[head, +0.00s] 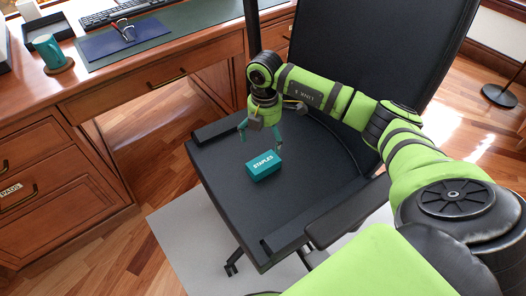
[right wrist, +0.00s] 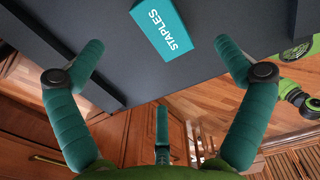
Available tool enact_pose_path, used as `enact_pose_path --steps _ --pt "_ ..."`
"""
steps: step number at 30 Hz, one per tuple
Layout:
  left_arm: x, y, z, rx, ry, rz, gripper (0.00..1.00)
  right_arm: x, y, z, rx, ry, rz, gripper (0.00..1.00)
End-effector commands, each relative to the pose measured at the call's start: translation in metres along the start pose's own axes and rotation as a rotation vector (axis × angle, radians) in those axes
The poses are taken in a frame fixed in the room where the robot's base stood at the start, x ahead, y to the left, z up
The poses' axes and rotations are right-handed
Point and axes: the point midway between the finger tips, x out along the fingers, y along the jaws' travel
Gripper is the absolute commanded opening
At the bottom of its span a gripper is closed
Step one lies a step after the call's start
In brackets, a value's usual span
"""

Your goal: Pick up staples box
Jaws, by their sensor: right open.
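The staples box (head: 263,166) is a small teal box with white STAPLES lettering, lying on the black seat of the office chair (head: 225,180). In the right wrist view the staples box (right wrist: 161,29) is at the top middle, beyond the fingertips and partly cut off by the frame edge. My right gripper (head: 262,139) is open, with teal fingers pointing down, above the seat and just behind the box. In the right wrist view its fingers (right wrist: 160,60) are spread wide with nothing between them. My left gripper is not in view.
A wooden desk (head: 150,72) stands at the left, bearing a teal mug (head: 49,50) on a coaster and a blue folder (head: 120,38). The chair's armrest (head: 345,215) is at the seat's right, its backrest (head: 370,50) behind. The seat around the box is clear.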

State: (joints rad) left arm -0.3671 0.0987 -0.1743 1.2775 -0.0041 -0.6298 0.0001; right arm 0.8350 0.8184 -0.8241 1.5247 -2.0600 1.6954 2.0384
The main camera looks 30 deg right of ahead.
Motion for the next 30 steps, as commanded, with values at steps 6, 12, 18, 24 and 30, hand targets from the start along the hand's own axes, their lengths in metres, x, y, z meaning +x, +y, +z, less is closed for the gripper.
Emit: enact_pose_path --steps 6,12,18,24,30 --pt "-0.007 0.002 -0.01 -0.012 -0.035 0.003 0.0 0.034 0.0 -0.001 -0.001 0.002 0.0 1.0" --pt "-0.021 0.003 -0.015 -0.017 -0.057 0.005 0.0 0.046 0.0 -0.001 -0.002 0.002 0.0 1.0" --pt "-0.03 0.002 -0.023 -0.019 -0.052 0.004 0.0 0.065 0.001 -0.003 -0.002 0.003 -0.001 1.0" --pt "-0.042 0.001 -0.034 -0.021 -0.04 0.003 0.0 0.095 0.007 -0.008 -0.002 0.003 -0.002 1.0" --pt "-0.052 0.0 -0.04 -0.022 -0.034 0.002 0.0 0.112 0.007 -0.007 -0.002 0.002 0.0 1.0"
